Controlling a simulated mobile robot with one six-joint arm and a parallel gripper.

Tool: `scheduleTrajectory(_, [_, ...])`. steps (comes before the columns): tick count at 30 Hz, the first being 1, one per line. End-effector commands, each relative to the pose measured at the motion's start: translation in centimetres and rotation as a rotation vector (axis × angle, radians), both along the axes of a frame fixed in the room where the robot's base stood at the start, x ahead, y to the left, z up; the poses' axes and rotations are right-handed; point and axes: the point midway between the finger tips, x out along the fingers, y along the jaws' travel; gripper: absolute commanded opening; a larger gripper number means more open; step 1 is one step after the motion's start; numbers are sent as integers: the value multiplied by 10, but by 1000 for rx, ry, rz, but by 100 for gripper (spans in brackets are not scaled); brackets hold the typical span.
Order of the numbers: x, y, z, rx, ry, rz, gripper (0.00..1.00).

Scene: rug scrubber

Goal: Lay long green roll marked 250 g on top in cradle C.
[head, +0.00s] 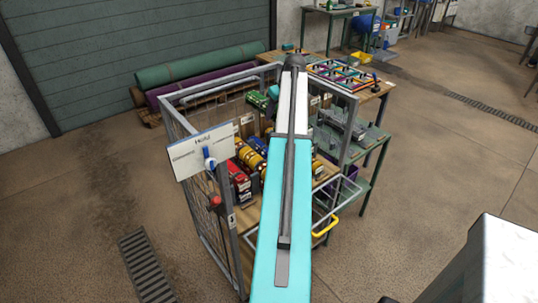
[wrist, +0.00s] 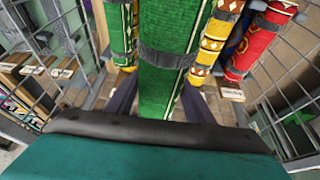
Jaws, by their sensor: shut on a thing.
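My gripper (wrist: 158,105) is in the wrist view, with its two dark fingers on either side of a long green roll (wrist: 167,80). It is shut on this roll, which has a grey band around it and runs up out of the picture. No weight mark on it is readable. A second green roll (wrist: 119,30) with a patterned end lies to its left. In the head view my arm hides the gripper; green roll ends (head: 258,101) show beside the arm, and I cannot tell if one is held. I cannot make out which cradle is C.
A yellow roll (wrist: 213,45) and a red roll (wrist: 262,40) lie close on the right in the wrist view. Wire mesh cage walls (head: 195,215) surround the bench. A white sign (head: 201,151) hangs at the cage's front left. Open floor (head: 400,200) lies to the right.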

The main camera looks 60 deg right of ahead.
Motion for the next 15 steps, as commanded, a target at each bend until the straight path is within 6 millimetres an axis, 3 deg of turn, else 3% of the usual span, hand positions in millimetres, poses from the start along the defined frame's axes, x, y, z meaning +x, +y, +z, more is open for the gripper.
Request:
scheduleTrajectory(8, [10,8,-2,0,0,15,19])
scheduleTrajectory(15, [13,12,-24,2,0,19,19])
